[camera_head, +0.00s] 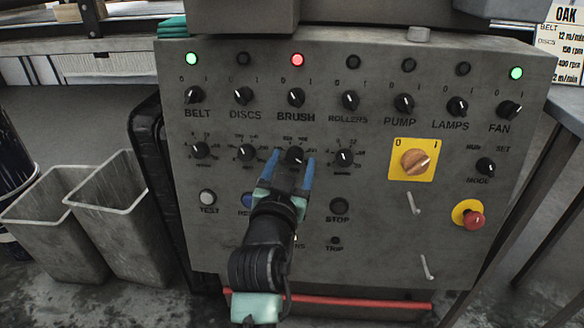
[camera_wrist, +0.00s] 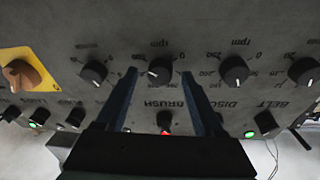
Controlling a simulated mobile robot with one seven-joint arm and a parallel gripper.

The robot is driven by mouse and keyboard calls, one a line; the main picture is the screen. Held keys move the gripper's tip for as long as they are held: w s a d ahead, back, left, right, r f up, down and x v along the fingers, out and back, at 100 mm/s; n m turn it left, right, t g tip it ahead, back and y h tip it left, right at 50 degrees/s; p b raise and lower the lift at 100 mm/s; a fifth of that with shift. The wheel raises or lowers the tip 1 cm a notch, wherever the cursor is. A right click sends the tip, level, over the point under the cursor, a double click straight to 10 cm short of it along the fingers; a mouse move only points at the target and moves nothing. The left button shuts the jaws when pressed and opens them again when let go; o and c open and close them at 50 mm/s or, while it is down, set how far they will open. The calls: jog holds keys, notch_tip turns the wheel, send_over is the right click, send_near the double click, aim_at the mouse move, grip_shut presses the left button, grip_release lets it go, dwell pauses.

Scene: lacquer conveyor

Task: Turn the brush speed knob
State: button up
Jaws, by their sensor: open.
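The brush speed knob (camera_head: 295,156) is a black round knob with a white pointer mark. It sits in the second row of the grey panel (camera_head: 370,250), below the BRUSH switch (camera_head: 295,97). In the wrist view, which looks upside down, the knob (camera_wrist: 160,72) shows between my two fingertips, its pointer toward picture left. My gripper (camera_head: 291,160) is open, one blue finger on each side of the knob. I cannot tell whether the fingers touch it. The red lamp (camera_head: 297,59) above BRUSH is lit.
Neighbouring dials, the discs dial (camera_head: 247,152) and rollers dial (camera_head: 344,157), sit close on either side. A yellow-plated rotary switch (camera_head: 415,162) and red emergency button (camera_head: 473,220) are to the right. STOP button (camera_head: 339,206) is lower. Grey bins (camera_head: 125,225) stand left.

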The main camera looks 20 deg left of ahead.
grip_shut()
dwell(0.4)
jog(key=shift+r+n+p, duration=0.1)
jog(key=shift+n+p, duration=0.3)
jog(key=shift+p, duration=0.15)
jog(key=n+p, duration=0.2)
jog(key=p, duration=0.1)
jog(key=shift+d+r+y, duration=0.1)
jog(key=shift+r+y, duration=0.05)
jog(key=shift+y, duration=0.15)
jog(key=n+y+p, duration=0.1)
jog(key=n+p, duration=0.3)
jog(key=p, duration=0.2)
jog(key=shift+w+d+r, duration=0.1)
jog(key=shift+d, duration=0.05)
jog(key=n+p, duration=0.2)
jog(key=p, duration=0.2)
jog(key=shift+n+y, duration=0.3)
jog(key=n+p, duration=0.2)
jog(key=shift+f+g+y+p, duration=0.3)
jog(key=shift+p, duration=0.05)
jog(key=shift+f, duration=0.1)
